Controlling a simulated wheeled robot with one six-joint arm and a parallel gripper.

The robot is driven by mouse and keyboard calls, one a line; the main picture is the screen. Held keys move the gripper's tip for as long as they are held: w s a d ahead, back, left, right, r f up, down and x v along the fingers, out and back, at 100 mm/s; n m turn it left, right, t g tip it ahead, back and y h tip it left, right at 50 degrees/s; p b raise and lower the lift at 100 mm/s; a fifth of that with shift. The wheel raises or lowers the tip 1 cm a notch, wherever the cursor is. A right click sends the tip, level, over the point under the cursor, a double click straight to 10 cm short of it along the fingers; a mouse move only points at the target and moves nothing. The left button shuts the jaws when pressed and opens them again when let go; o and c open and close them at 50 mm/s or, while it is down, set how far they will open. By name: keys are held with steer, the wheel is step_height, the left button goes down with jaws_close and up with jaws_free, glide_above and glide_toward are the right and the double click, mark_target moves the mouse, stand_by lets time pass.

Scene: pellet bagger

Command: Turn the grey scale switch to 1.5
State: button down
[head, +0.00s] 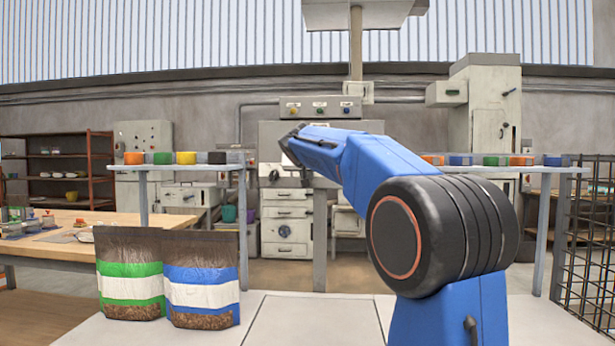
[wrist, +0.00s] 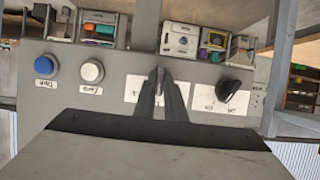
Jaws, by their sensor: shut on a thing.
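A grey panel (wrist: 120,58) fills the middle of the wrist view, with its labels upside down. My gripper (wrist: 160,82) is shut over a white plate (wrist: 133,92) on this panel. The grey scale switch (wrist: 160,74) is between its fingers and mostly hidden by them, so its pointer and setting cannot be read. In the head view my gripper (head: 290,150) reaches the front of the pale machine in the middle, and the switch cannot be made out there.
Beside the switch are a black knob (wrist: 233,92) on a white plate, a white button (wrist: 90,71) and a blue button (wrist: 46,66). In the head view a green bag (head: 130,287) and a blue bag (head: 203,292) stand at the front left.

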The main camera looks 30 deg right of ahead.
steer(key=c, duration=1.8)
jaws_free()
steer(key=v, duration=1.7)
steer(key=shift+s+a, duration=0.1)
steer(key=shift+a, duration=0.1)
steer(key=s+a+f+n+g+y, duration=0.2)
steer(key=s+a+f, duration=0.2)
steer(key=s+f, duration=0.9)
steer(key=s+a+f+n+g+y, duration=0.2)
steer(key=s+f, duration=1)
steer(key=f, duration=0.7)
steer(key=s+a+f+n+g+y, duration=0.2)
steer(key=s+a+f, duration=0.5)
steer(key=s+f, duration=0.6)
steer(key=shift+s+f+n+y, duration=0.2)
steer(key=shift+f+y, duration=0.15)
steer(key=shift+f, duration=0.6)
steer(key=shift+s+f+n+y, duration=0.1)
steer(key=shift+f+n+y, duration=0.2)
steer(key=shift+f, duration=0.6)
